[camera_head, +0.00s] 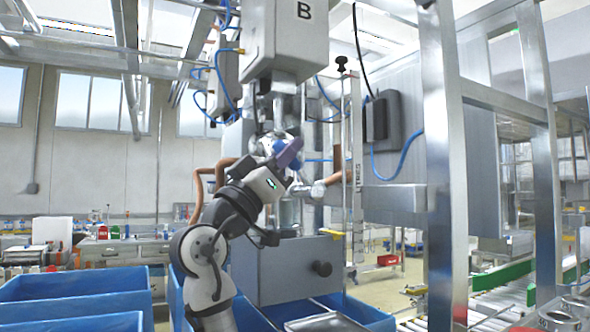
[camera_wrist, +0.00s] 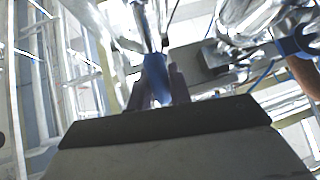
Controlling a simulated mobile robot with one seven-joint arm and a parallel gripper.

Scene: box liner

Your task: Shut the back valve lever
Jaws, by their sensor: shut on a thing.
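My gripper (camera_head: 289,155) is raised among the pipes and valves under the white machine head marked B. In the wrist view, my gripper (camera_wrist: 157,88) is shut on a blue valve lever (camera_wrist: 156,78), which stands between the two dark fingers. In the head view, a bit of blue shows beside the fingers, but the gripper and wrist hide most of the lever. I cannot tell the lever's exact angle. A second blue part (camera_wrist: 296,43) sits on the shiny pipework at the right of the wrist view, apart from my fingers.
The white machine head (camera_head: 290,35) hangs above my gripper. A grey box with a black knob (camera_head: 287,270) is below. Brown hoses (camera_head: 200,185) run close by on both sides. Blue bins (camera_head: 75,295) stand at lower left, and a steel post (camera_head: 440,150) stands at right.

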